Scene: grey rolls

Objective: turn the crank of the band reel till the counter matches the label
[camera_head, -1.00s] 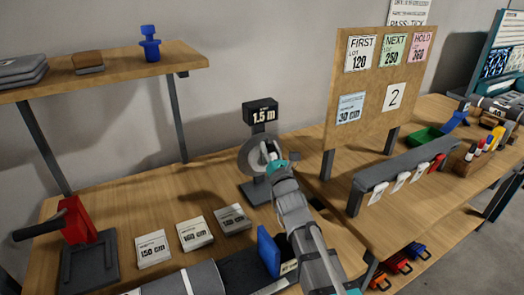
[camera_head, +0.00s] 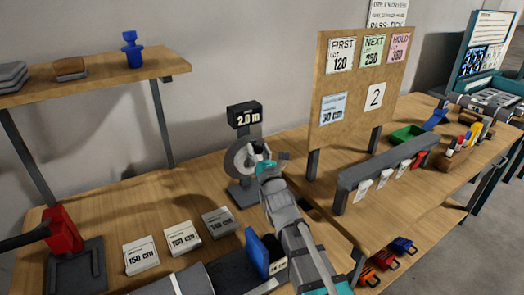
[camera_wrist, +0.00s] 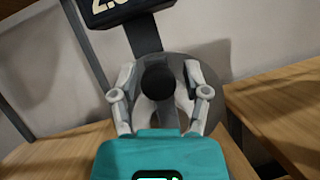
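The band reel (camera_head: 240,158) is a grey disc on a dark stand at the back of the bench. Its black counter (camera_head: 244,116) above seems to read 2.0 m; the wrist view shows only part of this counter (camera_wrist: 128,8). My gripper (camera_head: 258,152) is at the reel's face. The crank arm is mostly hidden. Labels stand in front: a 150 cm card (camera_head: 141,255) and two more cards (camera_head: 183,238) (camera_head: 218,222), blurred.
A red-and-black tool (camera_head: 65,230) stands at left. A board (camera_head: 362,90) at right bears lot cards, a blue 30 cm card (camera_head: 333,108) and a "2" card.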

